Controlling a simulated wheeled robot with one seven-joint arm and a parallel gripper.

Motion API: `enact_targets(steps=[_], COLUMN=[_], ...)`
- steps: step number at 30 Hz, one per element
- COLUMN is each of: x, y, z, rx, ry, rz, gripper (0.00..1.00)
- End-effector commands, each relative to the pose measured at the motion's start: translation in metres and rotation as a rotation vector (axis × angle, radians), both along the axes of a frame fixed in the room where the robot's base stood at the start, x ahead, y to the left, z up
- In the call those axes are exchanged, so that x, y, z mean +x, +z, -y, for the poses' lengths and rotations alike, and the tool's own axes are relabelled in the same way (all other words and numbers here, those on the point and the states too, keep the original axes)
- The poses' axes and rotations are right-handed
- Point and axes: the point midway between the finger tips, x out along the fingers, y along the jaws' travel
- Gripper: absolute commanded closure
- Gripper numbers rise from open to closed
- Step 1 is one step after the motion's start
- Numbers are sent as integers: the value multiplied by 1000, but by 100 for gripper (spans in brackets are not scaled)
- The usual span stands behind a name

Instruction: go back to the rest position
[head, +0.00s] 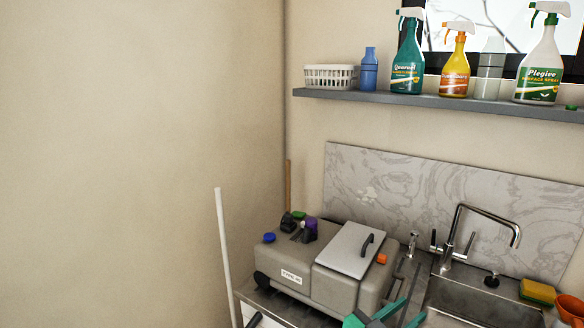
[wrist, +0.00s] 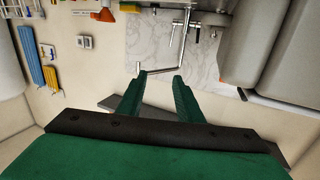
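My gripper (wrist: 158,77) shows in the wrist view with its two green fingers apart and nothing between them. It is clear of the wall and the tap. In the head view, green parts that look like my gripper show at the bottom edge, in front of the sink counter, partly cut off by the frame.
A grey machine (head: 335,291) stands left of the metal sink (head: 450,300) and its tap (head: 483,212). A wall shelf (head: 430,101) above holds spray bottles, a blue bottle (head: 369,72) and a white basket (head: 330,77). A white pole (head: 224,255) leans at left.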

Motion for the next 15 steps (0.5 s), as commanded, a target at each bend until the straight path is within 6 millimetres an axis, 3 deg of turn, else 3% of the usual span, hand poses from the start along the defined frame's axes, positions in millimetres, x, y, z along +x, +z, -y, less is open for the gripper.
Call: enact_targets(steps=[8,15], x=[-16,-47], y=[-55,-109], z=[-29,-64], rx=[-177,-270], ry=[221,416], rz=[-113,-196], gripper=[67,67])
